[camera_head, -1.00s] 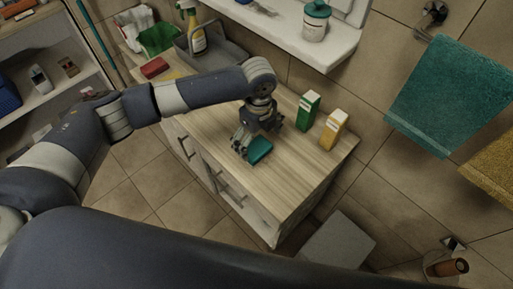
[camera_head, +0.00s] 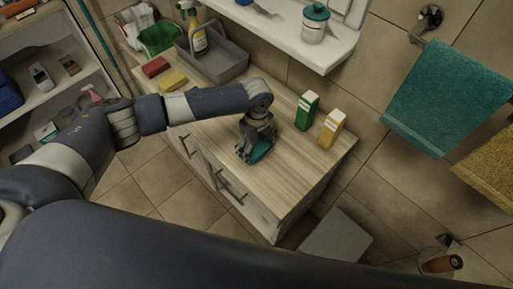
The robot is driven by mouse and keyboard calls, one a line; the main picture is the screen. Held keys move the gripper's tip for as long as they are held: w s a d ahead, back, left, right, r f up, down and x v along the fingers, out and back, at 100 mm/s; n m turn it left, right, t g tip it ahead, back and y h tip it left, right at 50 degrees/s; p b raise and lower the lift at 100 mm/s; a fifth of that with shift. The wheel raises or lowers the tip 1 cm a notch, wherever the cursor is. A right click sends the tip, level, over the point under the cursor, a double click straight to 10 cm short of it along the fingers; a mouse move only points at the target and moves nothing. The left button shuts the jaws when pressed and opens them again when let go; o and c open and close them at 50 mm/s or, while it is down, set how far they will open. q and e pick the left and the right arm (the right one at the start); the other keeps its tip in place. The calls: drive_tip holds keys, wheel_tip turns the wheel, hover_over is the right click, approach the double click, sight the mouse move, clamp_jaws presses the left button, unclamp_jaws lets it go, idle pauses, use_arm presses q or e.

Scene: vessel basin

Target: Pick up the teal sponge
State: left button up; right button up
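The teal sponge (camera_head: 262,152) lies on the wooden top of the cabinet, near the middle of the view. My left gripper (camera_head: 253,157) points down at the sponge, with its fingers low at the counter. The fingers cover part of the sponge, and its teal right side shows beside them. I cannot tell whether the fingers press on the sponge or stand a little apart from it. The sponge appears to be still down on the counter. My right gripper is not in view.
A green carton (camera_head: 307,111) and a yellow carton (camera_head: 331,129) stand right of the gripper. A grey bin (camera_head: 222,70) with a spray bottle (camera_head: 196,36), a red sponge (camera_head: 155,67) and a yellow sponge (camera_head: 172,80) are at the back left. The counter's front right is clear.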

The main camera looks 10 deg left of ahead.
sight(257, 146)
use_arm(q)
drive_tip(key=shift+r, duration=0.15)
drive_tip(key=shift+c, duration=0.3)
drive_tip(key=shift+r, duration=0.3)
wheel_tip(257, 146, up, 2)
drive_tip(key=shift+w+r+b, duration=0.1)
drive_tip(key=shift+r+b, duration=0.05)
drive_tip(key=shift+b, duration=0.8)
drive_tip(key=s+a+r+b, duration=0.2)
drive_tip(key=s+a+b, duration=0.1)
drive_tip(key=s, duration=1.2)
drive_tip(key=shift+s+a, duration=0.2)
drive_tip(key=shift+s, duration=0.2)
drive_tip(key=w+a+r+n, duration=0.1)
drive_tip(key=r+n, duration=0.4)
drive_tip(key=n, duration=0.7)
drive_tip(key=w+a+r+n+b, duration=0.1)
drive_tip(key=a+r+n, duration=0.3)
drive_tip(key=n, duration=0.8)
wheel_tip(257, 146, up, 2)
drive_tip(key=shift+w+a+r+n, duration=0.1)
drive_tip(key=shift+w+a+n, duration=0.05)
drive_tip(key=shift+a+n, duration=0.25)
